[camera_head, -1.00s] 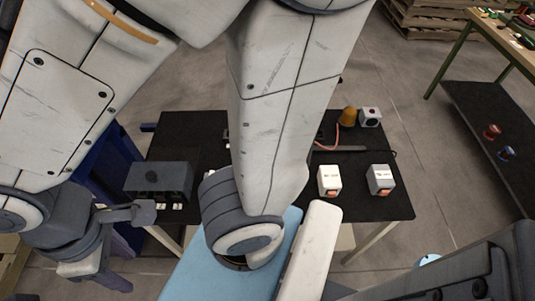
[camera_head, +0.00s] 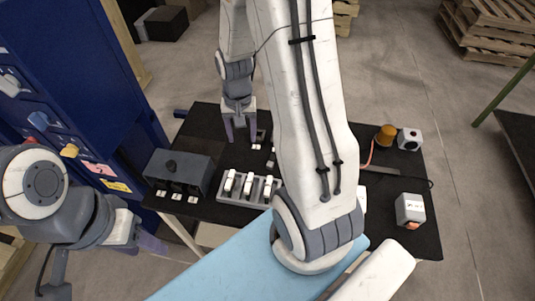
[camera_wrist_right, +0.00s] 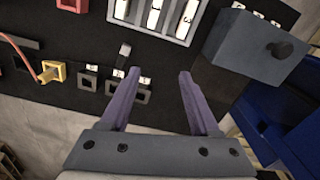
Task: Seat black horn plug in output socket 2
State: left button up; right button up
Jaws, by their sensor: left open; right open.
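My right gripper (camera_head: 240,132) is open and empty over the far left part of the black table, its fingers pointing down. In the right wrist view its two purple fingers (camera_wrist_right: 158,100) are apart, with only table between them. Black square sockets with white labels, one of them here (camera_wrist_right: 113,86), lie by the left finger. A small dark block with a pale end (camera_wrist_right: 124,50) lies beyond them. I cannot tell whether it is the black horn plug. A yellow plug or socket (camera_wrist_right: 52,73) has a red cable. My left gripper (camera_head: 138,244) is open, low at the left.
A grey box with a knob (camera_head: 178,172) stands at the table's left. A grey rack with white switches (camera_head: 247,188) is beside it. A blue cabinet (camera_head: 75,75) is left.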

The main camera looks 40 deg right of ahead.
jog(key=d+f+m, duration=0.1)
jog(key=d+f, duration=0.2)
jog(key=s+d+f+m, duration=0.1)
jog(key=d+f+m, duration=0.1)
jog(key=d+f, duration=0.2)
jog(key=d+f+m, duration=0.1)
jog(key=d+f, duration=0.2)
jog(key=shift+s+d+f, duration=0.2)
jog(key=shift+s+f, duration=0.1)
jog(key=shift+s, duration=0.05)
jog(key=shift+w+f+p, duration=0.2)
jog(key=shift+f+p, duration=0.85)
jog(key=shift+f, duration=2.15)
jog(key=shift+c, duration=0.3)
grip_shut()
